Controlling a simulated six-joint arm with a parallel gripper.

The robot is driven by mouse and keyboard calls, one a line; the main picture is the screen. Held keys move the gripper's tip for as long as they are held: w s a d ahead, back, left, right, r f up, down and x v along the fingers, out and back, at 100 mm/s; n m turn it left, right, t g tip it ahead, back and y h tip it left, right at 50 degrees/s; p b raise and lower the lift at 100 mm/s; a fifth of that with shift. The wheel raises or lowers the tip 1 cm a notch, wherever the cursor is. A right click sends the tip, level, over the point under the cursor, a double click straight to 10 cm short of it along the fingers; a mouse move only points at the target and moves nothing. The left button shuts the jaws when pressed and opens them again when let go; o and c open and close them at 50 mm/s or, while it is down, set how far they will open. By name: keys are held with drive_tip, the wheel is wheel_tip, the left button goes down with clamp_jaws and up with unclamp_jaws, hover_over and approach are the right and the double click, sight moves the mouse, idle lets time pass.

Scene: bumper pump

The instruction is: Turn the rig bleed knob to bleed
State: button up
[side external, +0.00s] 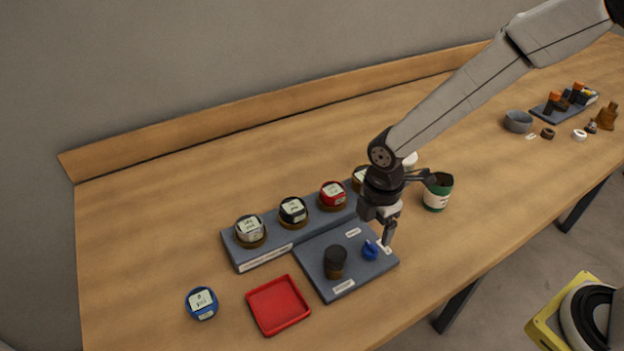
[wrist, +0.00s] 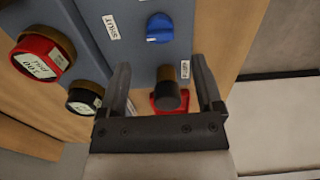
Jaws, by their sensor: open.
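The blue bleed knob (side external: 370,251) sits on the grey rig plate (side external: 313,262), near its right corner. In the wrist view the knob (wrist: 160,24) is beyond the fingertips, with a small white mark at its lower left. A label reading SHUT (wrist: 110,26) lies to its left; another label (wrist: 185,69), too small to read surely, lies at its lower right. My gripper (side external: 387,236) is open and empty above the plate, close to the knob and apart from it. It also shows in the wrist view (wrist: 160,66).
A dark upright cylinder (side external: 335,261) stands on the plate beside the knob. Several capped gauges, including a red one (side external: 333,194), line the rack (side external: 270,256) behind. A red tray (side external: 278,306) and blue gauge (side external: 201,303) lie in front-left; a green-and-white cup (side external: 438,193) stands right.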

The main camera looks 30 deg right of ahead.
sight(371, 245)
drive_tip(key=shift+f, duration=3.35)
clamp_jaws()
